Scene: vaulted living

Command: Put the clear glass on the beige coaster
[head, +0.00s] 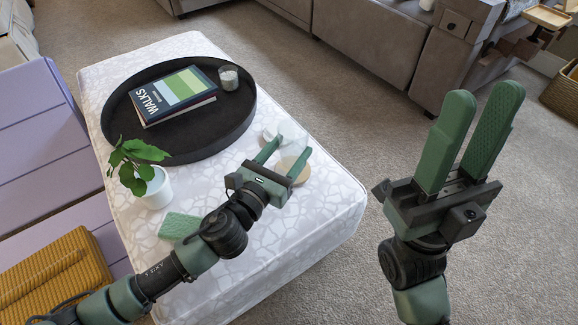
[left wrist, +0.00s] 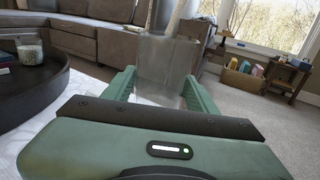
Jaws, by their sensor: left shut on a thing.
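The clear glass (left wrist: 165,68) stands about upright between the fingers of my left gripper in the left wrist view. My left gripper (head: 285,154) is shut on it, low over the patterned white table. In the head view the glass is hard to make out around the fingertips. The beige coaster (head: 297,168) lies on the table beside and partly behind the right-hand finger of this gripper. Whether the glass is above the coaster or touching anything cannot be told. My right gripper (head: 482,105) is open and empty, over the carpet right of the table.
A round black tray (head: 180,152) holds a book (head: 172,95) and a candle jar (head: 228,77). A potted plant (head: 155,190) and a green cloth-like square (head: 179,226) are left of my left gripper. The table's front right corner is clear. A sofa (head: 365,45) stands behind.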

